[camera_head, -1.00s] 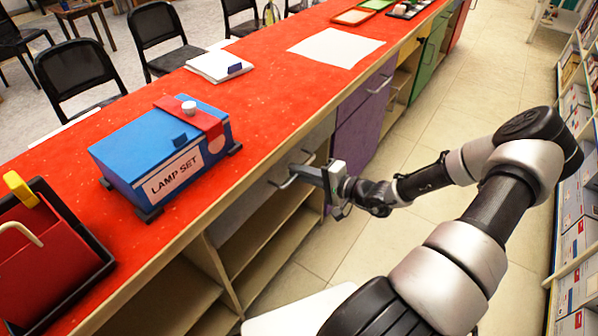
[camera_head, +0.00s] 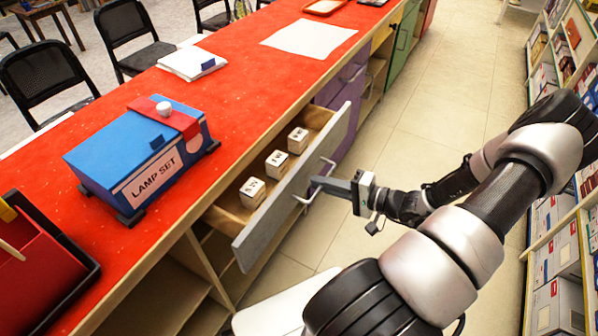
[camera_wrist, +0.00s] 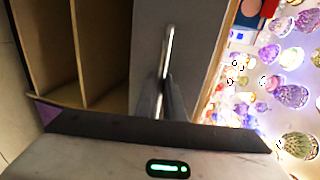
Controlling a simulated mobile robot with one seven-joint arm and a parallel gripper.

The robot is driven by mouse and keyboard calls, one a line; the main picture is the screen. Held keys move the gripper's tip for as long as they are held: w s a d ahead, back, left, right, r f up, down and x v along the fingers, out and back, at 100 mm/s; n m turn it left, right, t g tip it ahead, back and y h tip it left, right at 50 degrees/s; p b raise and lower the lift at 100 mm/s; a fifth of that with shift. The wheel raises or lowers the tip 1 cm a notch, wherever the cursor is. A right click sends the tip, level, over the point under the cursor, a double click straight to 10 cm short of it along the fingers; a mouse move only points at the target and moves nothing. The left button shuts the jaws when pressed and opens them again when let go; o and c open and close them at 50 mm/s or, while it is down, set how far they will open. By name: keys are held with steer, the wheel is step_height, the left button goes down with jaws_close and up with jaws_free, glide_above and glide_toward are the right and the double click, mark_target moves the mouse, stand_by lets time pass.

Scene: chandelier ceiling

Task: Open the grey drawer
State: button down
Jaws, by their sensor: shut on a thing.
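The grey drawer (camera_head: 296,188) is pulled well out from under the red counter in the head view. Several small white boxes with dark markings, such as the middle one (camera_head: 277,164), stand inside it. Its metal bar handle (camera_head: 316,184) is on the grey front. My gripper (camera_head: 318,184) is shut on the handle, in front of the drawer. In the wrist view the handle (camera_wrist: 168,60) runs up the grey front (camera_wrist: 192,40), and the fingers meet it near the middle. The exact finger contact is partly hidden.
A blue LAMP SET box (camera_head: 140,155) and a red bin (camera_head: 35,265) stand on the red counter (camera_head: 235,100). Open shelves lie below the drawer. A purple cabinet door (camera_head: 345,110) is beyond it. Stocked shelves (camera_head: 560,230) line the right. The tiled floor (camera_head: 445,95) between is clear.

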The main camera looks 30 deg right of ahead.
steer(key=f+v, duration=0.2)
steer(key=v, duration=0.8)
steer(key=shift+s, duration=0.3)
steer(key=shift+d, duration=0.1)
steer(key=c, duration=1.9)
jaws_free()
steer(key=shift+o, duration=0.2)
steer(key=p+v, duration=0.1)
steer(key=v, duration=1.6)
steer(key=shift+s+p, duration=0.2)
steer(key=shift+p, duration=0.15)
steer(key=shift+r, duration=0.1)
